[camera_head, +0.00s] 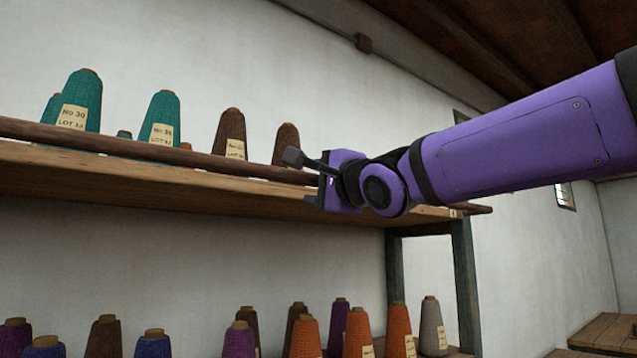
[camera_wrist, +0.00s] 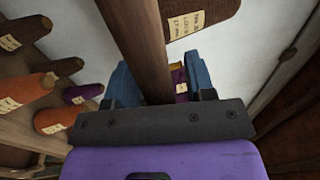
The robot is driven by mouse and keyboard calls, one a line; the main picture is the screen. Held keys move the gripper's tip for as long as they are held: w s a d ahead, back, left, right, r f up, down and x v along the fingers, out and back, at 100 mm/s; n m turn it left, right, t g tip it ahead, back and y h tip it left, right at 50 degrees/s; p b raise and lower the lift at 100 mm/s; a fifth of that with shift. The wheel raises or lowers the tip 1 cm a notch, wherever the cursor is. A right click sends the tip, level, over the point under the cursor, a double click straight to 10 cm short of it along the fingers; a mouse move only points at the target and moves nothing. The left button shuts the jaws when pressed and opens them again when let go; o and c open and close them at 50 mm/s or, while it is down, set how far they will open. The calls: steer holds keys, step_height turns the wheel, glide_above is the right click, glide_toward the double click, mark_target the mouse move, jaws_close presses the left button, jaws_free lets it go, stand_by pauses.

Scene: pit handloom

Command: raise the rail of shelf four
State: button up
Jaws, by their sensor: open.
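The rail (camera_head: 150,150) is a dark brown round wooden rod along the front of the upper shelf (camera_head: 140,182). It sits a little above the board, in front of the cones. My gripper (camera_head: 311,190) is at the rail toward its right part, and the hand hides a stretch of it. In the wrist view the rail (camera_wrist: 138,40) runs down between the two blue fingers of my gripper (camera_wrist: 160,78). The fingers are apart, one on each side of the rail, with a visible gap at the right. Whether the left finger touches it I cannot tell.
Teal cones (camera_head: 84,105) and brown cones (camera_head: 231,130) stand on the upper shelf close behind the rail. Several purple, brown, orange and grey cones (camera_head: 399,325) stand below. A dark post (camera_head: 466,280) supports the shelf's right end. A wooden surface (camera_head: 606,330) is at lower right.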

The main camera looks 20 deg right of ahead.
steer(key=shift+c, duration=0.5)
jaws_close()
